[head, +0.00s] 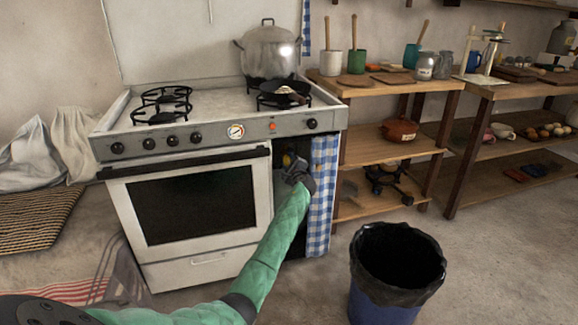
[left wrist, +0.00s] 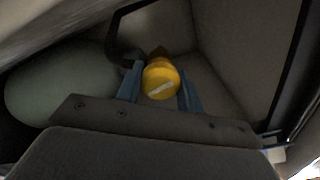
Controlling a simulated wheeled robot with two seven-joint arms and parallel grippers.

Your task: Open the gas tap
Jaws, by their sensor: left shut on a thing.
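The gas tap is a round yellow knob with a pale slanted bar on its face. It shows in the left wrist view (left wrist: 160,76) between my two blue fingers, and as a small yellow spot in the head view (head: 287,160), inside the dark compartment at the stove's right. My left gripper (head: 291,168) reaches into this compartment and is shut on the knob; its fingers also show in the left wrist view (left wrist: 160,88). A rounded grey-green gas bottle (left wrist: 62,88) lies left of the knob in that view. My right gripper is not in view.
The white stove (head: 205,262) stands left of the compartment. A blue checked curtain (head: 323,195) hangs at its right edge. A lined bin (head: 385,305) stands on the floor at front right. Wooden shelves (head: 395,150) stand further right. A pot (head: 268,50) is on the stove.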

